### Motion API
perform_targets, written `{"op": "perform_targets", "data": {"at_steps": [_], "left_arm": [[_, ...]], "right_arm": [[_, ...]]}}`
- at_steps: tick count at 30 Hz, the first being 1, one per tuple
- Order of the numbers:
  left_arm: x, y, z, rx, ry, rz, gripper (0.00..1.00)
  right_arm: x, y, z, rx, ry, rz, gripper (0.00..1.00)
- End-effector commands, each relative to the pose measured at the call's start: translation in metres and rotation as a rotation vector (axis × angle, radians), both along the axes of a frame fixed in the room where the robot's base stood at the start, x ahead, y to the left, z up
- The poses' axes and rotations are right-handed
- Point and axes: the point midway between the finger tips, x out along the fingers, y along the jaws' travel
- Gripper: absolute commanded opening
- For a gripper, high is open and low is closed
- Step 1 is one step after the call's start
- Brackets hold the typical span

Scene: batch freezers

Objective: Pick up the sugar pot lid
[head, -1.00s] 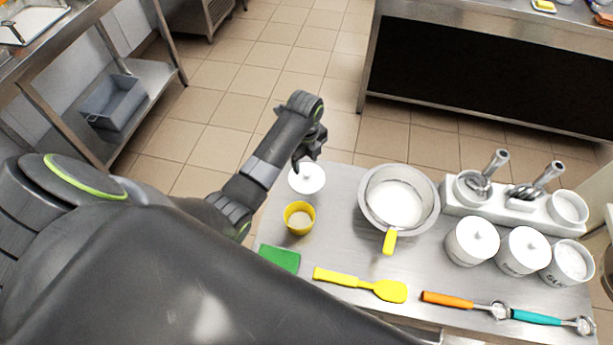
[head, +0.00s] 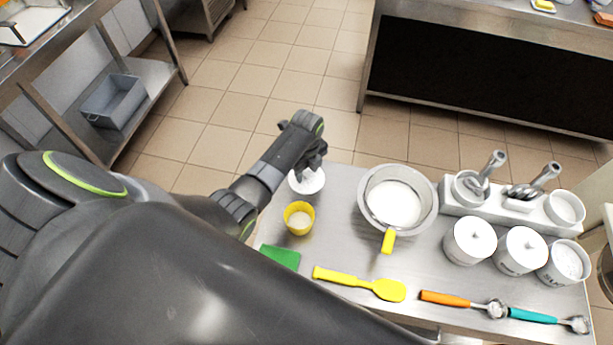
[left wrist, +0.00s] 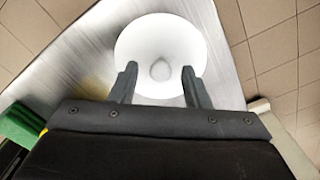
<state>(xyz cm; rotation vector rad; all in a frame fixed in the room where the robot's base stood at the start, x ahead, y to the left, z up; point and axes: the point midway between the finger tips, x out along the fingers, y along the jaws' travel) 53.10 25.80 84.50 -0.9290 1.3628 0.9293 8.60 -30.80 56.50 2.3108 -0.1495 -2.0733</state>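A loose round white lid (head: 308,184) with a small knob lies flat on the steel table near its far left corner. It fills the upper middle of the left wrist view (left wrist: 160,30). My left gripper (head: 309,170) is above the lid. In the left wrist view its two fingers (left wrist: 160,70) are spread, one on each side of the knob, and nothing is clasped. I cannot tell how low the fingertips reach. An uncovered white pot (head: 566,264) with white contents and partly readable lettering stands at the table's right end. My right gripper is not in view.
A yellow cup (head: 299,218) stands just in front of the lid. A steel bowl (head: 424,217) with a yellow handle is to the right. Two lidded white pots (head: 470,241), a yellow spatula (head: 388,290) and scoops (head: 450,299) lie further right and front.

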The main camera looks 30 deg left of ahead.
Motion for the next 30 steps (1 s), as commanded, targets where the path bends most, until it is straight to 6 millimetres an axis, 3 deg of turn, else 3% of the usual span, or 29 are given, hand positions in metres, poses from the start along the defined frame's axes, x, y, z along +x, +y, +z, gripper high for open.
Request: {"op": "perform_targets", "data": {"at_steps": [2,9,20,30], "left_arm": [[0.0,0.0,0.0,0.0,0.0,0.0,0.32],[0.0,0.0,0.0,0.0,0.0,0.0,0.0],[0.0,0.0,0.007,0.0,-0.001,0.0,0.0],[0.001,0.0,0.061,0.0,-0.004,0.0,0.0]], "right_arm": [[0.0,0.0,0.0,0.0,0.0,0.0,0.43],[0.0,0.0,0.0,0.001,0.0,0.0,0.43],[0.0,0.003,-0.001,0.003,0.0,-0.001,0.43],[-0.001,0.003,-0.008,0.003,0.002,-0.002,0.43]]}}
